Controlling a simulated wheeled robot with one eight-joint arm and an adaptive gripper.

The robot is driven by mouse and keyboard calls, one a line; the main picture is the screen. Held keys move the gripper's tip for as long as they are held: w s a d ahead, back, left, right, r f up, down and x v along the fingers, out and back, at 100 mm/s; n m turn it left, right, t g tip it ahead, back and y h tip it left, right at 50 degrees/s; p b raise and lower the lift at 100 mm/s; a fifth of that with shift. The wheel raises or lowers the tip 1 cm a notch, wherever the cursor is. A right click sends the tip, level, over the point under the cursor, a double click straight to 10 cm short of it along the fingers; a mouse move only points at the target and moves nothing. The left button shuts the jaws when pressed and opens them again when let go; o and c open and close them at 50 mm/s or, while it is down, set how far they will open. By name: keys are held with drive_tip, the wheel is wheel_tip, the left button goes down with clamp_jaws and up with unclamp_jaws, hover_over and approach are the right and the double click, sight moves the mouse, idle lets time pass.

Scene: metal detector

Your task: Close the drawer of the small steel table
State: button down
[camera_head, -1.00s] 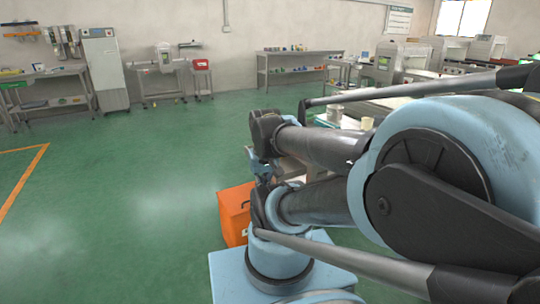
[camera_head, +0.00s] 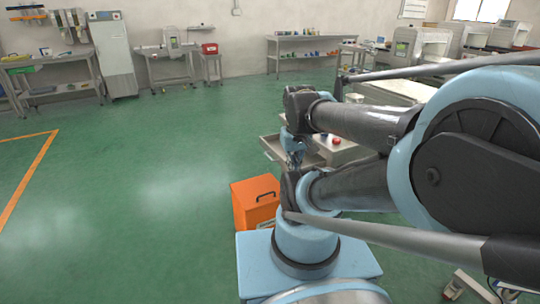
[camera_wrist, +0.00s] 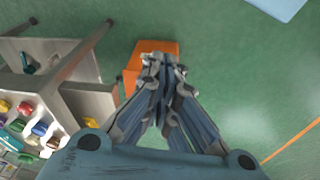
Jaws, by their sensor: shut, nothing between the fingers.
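The small steel table (camera_head: 345,152) stands beyond my arm in the head view, partly hidden by it. Its drawer (camera_head: 270,147) appears pulled out toward the left. In the wrist view, grey steel parts of what looks like this table (camera_wrist: 75,65) fill the left side, with a box-like part that may be the drawer (camera_wrist: 92,107). My gripper (camera_wrist: 157,62) is shut and empty, to the right of these parts and apart from them in the picture. In the head view my gripper (camera_head: 293,158) hangs near the drawer; contact cannot be told.
An orange box (camera_head: 255,203) stands on the floor near my base; the wrist view shows it beyond the fingertips (camera_wrist: 155,48). Several small coloured items (camera_wrist: 30,118) lie at the left of the wrist view. The green floor (camera_head: 150,180) is clear at left. Benches line the wall.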

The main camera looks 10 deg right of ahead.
drive_tip(key=w+r+n+h, duration=0.1)
drive_tip(key=w+r+n, duration=0.4)
drive_tip(key=w, duration=0.5)
drive_tip(key=w+a+f+n+h, duration=0.1)
drive_tip(key=w+f+n, duration=0.15)
drive_tip(key=w, duration=0.45)
drive_tip(key=w+a+f+n, duration=0.2)
drive_tip(key=w+n, duration=0.2)
drive_tip(key=w, duration=0.3)
drive_tip(key=w+a+f+n+h, duration=0.1)
drive_tip(key=w+f+n, duration=0.1)
drive_tip(key=w+n, duration=0.35)
drive_tip(key=n+h, duration=0.1)
drive_tip(key=n, duration=0.2)
approach(270, 159)
wheel_tip(270, 159, down, 5)
drive_tip(key=shift+w+d+f+g, duration=0.1)
drive_tip(key=shift+w+d+g, duration=0.1)
drive_tip(key=shift+w+d, duration=0.25)
drive_tip(key=shift+w+d+f+g, duration=0.1)
drive_tip(key=shift+w+d+g, duration=0.15)
drive_tip(key=shift+d, duration=0.4)
drive_tip(key=shift+w+d, duration=0.35)
drive_tip(key=shift+d, duration=0.5)
